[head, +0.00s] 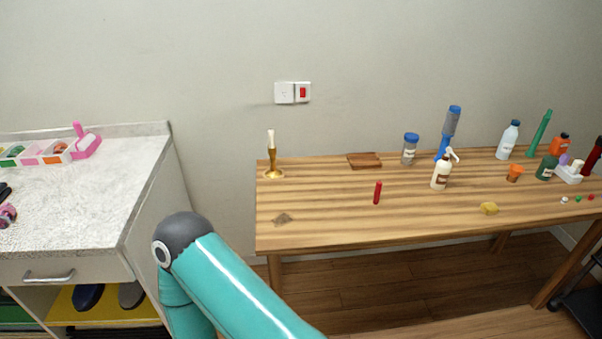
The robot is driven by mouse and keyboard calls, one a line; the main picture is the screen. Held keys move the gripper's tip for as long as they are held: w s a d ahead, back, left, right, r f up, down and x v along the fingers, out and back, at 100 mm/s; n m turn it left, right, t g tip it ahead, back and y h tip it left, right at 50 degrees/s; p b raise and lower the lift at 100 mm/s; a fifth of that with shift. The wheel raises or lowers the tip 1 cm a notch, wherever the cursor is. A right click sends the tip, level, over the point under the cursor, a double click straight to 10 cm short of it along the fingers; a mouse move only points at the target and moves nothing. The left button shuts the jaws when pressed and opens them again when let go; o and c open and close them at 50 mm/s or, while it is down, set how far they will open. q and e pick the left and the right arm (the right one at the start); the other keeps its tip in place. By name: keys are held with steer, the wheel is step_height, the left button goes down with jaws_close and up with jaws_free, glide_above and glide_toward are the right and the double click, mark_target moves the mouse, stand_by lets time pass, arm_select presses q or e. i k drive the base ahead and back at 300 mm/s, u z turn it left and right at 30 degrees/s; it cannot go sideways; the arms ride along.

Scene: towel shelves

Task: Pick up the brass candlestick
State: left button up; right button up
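The brass candlestick (273,164) stands upright at the far left corner of the wooden table (340,231). It has a round gold base and a pale candle in its top. One of my teal arm links with a dark grey joint shows in the lower left, in front of and below the table's left end. Neither of my grippers is in view. Nothing touches or hides the candlestick.
A red cylinder (377,192), a brown board (364,160), a jar (410,149) and a pump bottle (442,170) stand to the candlestick's right. A white-topped cabinet (90,215) is at left. The tabletop around the candlestick is mostly clear.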

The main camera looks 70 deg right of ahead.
mark_target(273, 172)
steer(key=k, duration=1)
steer(key=z, duration=1.05)
steer(key=i, duration=1)
steer(key=z, duration=0.05)
